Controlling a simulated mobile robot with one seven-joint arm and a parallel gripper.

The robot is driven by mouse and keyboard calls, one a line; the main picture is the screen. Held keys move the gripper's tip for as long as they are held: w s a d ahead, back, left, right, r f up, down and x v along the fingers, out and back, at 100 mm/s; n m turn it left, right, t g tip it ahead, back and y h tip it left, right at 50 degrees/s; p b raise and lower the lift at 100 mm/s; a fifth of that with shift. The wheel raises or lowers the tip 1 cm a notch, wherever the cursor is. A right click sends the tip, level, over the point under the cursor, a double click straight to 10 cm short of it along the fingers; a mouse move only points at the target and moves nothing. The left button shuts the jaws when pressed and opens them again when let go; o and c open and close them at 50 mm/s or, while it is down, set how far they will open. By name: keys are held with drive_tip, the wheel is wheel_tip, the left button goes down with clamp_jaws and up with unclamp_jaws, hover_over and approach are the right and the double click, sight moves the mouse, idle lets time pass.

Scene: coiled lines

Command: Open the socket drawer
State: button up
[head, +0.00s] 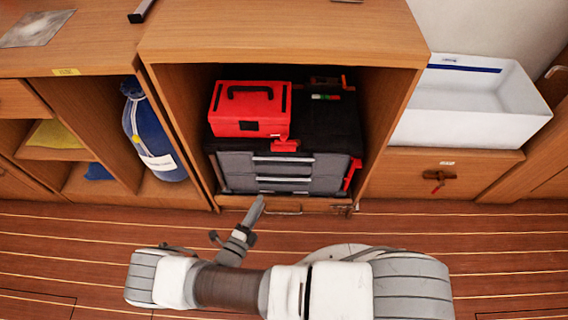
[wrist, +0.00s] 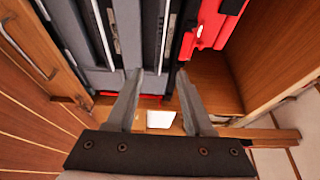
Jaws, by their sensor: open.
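A grey tool chest (head: 236,172) with stacked drawers and long silver handles stands in a wooden cupboard in the head view. All of its drawers look closed. I cannot read which one is the socket drawer. My gripper (head: 262,200) is in front of the chest's lower front. In the wrist view my gripper (wrist: 159,73) is open, its two fingers apart and pointing at the drawer fronts. A drawer handle (wrist: 166,38) runs into the gap between the fingertips; I cannot tell whether they touch it. Another handle (wrist: 103,30) lies left of the fingers.
A red toolbox (head: 250,108) sits on the chest. A wooden drawer with a metal pull (head: 285,212) lies below it. Cupboard walls (head: 390,130) flank the chest. A white bin (head: 470,105) is at right, a blue bag (head: 150,135) at left. The floor (head: 80,235) in front is clear.

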sight(283, 161)
drive_tip(key=b+x, duration=0.2)
drive_tip(key=x, duration=1.5)
drive_tip(key=shift+w+d+b, duration=0.1)
drive_tip(key=shift+w+b, duration=0.05)
drive_tip(key=shift+b, duration=0.2)
clamp_jaws()
idle(0.5)
